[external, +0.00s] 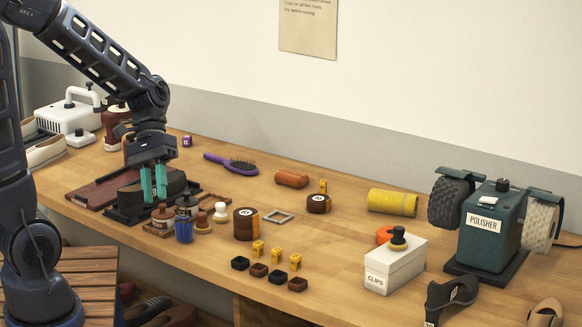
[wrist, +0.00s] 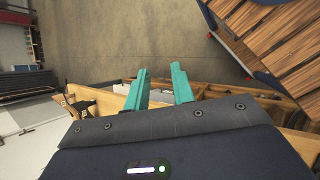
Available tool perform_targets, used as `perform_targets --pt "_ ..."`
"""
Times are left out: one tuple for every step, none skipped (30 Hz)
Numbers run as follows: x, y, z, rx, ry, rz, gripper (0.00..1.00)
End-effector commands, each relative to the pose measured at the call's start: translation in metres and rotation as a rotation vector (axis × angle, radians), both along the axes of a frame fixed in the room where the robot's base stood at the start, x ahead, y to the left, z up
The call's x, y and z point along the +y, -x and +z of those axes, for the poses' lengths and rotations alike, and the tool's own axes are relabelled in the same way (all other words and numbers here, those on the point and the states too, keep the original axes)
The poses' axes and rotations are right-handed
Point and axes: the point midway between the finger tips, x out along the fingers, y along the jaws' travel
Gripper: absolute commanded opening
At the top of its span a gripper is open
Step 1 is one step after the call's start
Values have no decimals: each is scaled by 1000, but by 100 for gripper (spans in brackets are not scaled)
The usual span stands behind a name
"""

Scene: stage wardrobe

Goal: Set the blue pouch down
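I see no clear blue pouch in either view. The only plainly blue item is a small upright one (external: 184,232) at the bench's front edge, right of and below the fingers. It looks more like a jar than a pouch, but it is too small to tell.
Several bottles and round tins (external: 246,223) crowd the bench near the gripper. A white clips box (external: 390,266) and a green polisher (external: 487,240) stand to the right. Small dark cups (external: 258,270) line the front. Bare wood lies around (external: 335,255) the middle right.

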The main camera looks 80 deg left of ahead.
Motion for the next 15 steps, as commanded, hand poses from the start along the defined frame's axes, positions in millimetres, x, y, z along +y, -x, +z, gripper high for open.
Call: perform_targets --pt "-9 3 7 -29 -52 -58 25" --pt "-13 6 10 -45 -83 -89 25" --pt "-18 8 14 -66 -123 -130 25" --pt "-22 10 17 -82 -153 -161 25" --pt "-26 13 20 -99 -183 -192 25" --pt "-30 15 24 -124 -223 -231 25" --pt "-33 18 27 -143 -251 -261 25" --pt "-36 20 30 -162 -281 -290 25" --pt "-40 22 34 -189 -320 -329 25" --pt "-43 24 38 -211 -348 -357 25" --pt "-46 26 41 -232 -378 -384 25" --pt "-49 29 46 -261 -416 -423 25" --pt "-51 31 50 -285 -443 -449 25" --pt "-54 33 54 -310 -472 -476 25" --pt "-57 35 59 -341 -509 -512 25"
